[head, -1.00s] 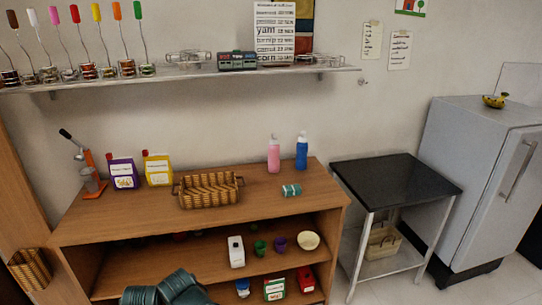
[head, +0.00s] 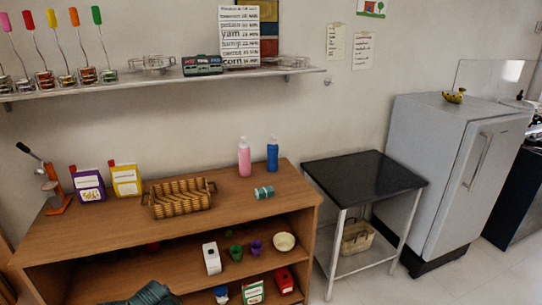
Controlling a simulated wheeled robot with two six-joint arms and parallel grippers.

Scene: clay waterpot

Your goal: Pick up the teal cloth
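A small teal roll with pale bands (head: 264,192) lies on the wooden counter (head: 105,232), near its right end and in front of two bottles. It looks like the teal cloth rolled up, but it is too small to be certain. Nothing touches it. Neither of my grippers can be made out in the head view. A dark teal ridged shape (head: 150,294) is cut off by the bottom edge; I cannot tell what it is.
A wicker basket (head: 180,198) stands left of the roll. A pink bottle (head: 244,158) and a blue bottle (head: 272,155) stand behind it. A black-topped table (head: 362,178) and a grey fridge (head: 440,170) are to the right. The counter's front right is clear.

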